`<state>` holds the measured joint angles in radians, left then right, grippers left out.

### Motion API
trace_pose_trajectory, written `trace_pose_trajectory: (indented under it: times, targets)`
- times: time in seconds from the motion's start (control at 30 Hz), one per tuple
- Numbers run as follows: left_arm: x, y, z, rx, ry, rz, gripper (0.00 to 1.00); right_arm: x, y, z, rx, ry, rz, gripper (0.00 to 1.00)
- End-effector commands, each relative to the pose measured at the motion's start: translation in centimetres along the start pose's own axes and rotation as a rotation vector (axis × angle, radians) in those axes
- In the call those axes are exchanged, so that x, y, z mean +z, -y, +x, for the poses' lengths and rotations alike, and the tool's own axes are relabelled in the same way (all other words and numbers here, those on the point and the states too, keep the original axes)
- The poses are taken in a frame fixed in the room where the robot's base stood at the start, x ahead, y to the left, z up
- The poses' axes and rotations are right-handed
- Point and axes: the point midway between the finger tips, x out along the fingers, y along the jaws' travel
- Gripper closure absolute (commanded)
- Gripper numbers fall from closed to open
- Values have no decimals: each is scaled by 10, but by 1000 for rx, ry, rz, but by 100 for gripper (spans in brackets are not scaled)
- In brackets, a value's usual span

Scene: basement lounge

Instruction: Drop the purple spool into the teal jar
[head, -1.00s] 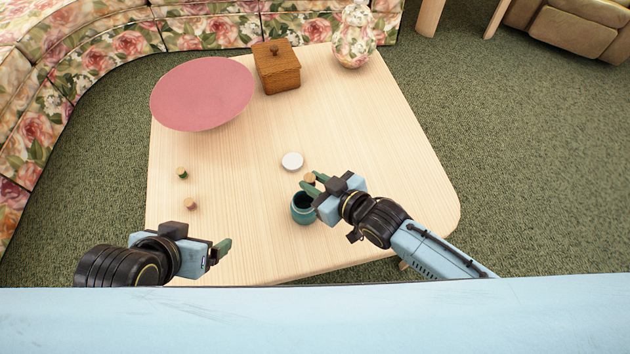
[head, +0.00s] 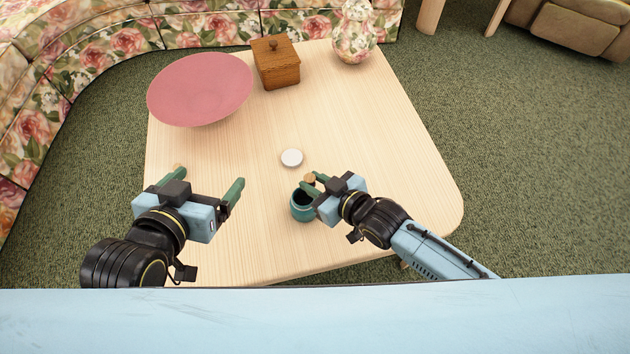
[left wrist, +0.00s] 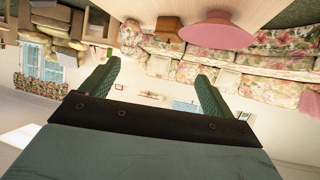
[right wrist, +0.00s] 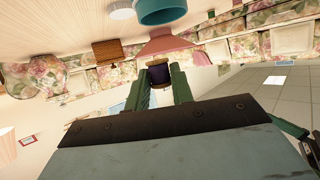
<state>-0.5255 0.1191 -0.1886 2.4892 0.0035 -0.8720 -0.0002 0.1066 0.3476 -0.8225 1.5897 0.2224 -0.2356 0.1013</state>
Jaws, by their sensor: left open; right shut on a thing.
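The teal jar (head: 302,208) stands open near the table's front; its rim also shows at the top of the right wrist view (right wrist: 163,14). My right gripper (head: 312,184) is shut on a spool with a wooden end (head: 309,178), beside and slightly behind the jar's mouth. In the right wrist view the spool's wound part looks dark purple (right wrist: 159,75). My left gripper (head: 205,183) is open and empty over the table's left side. A small spool's tan top (head: 178,166) shows by its left finger; another spool seen earlier is hidden behind the gripper.
A white round lid (head: 291,158) lies behind the jar. A pink bowl (head: 200,90), a wooden box (head: 277,65) and a floral jar (head: 354,40) stand at the back. The table's middle and right are clear. A floral sofa (head: 120,40) curves behind.

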Motion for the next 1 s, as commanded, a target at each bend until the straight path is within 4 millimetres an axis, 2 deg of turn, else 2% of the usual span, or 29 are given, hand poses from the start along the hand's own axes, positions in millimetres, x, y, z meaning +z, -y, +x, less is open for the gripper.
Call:
trace_pose_trajectory:
  times: [0.1,0.13,0.3,0.67,0.77,1.0]
  targets:
    - [0,0,0,0,0,0,12,0,0,0,0,0,0,98]
    - [0,0,0,0,0,0,12,0,0,0,0,0,0,73]
    - [0,0,0,0,1,0,12,0,0,0,0,0,0,51]
    - [4,0,-1,-1,25,-1,12,0,0,-2,0,0,0,51]
    - [13,2,-3,-6,80,-1,12,0,0,-8,0,1,0,51]
    - [53,11,-20,-27,327,-6,12,-1,0,-30,0,2,0,51]
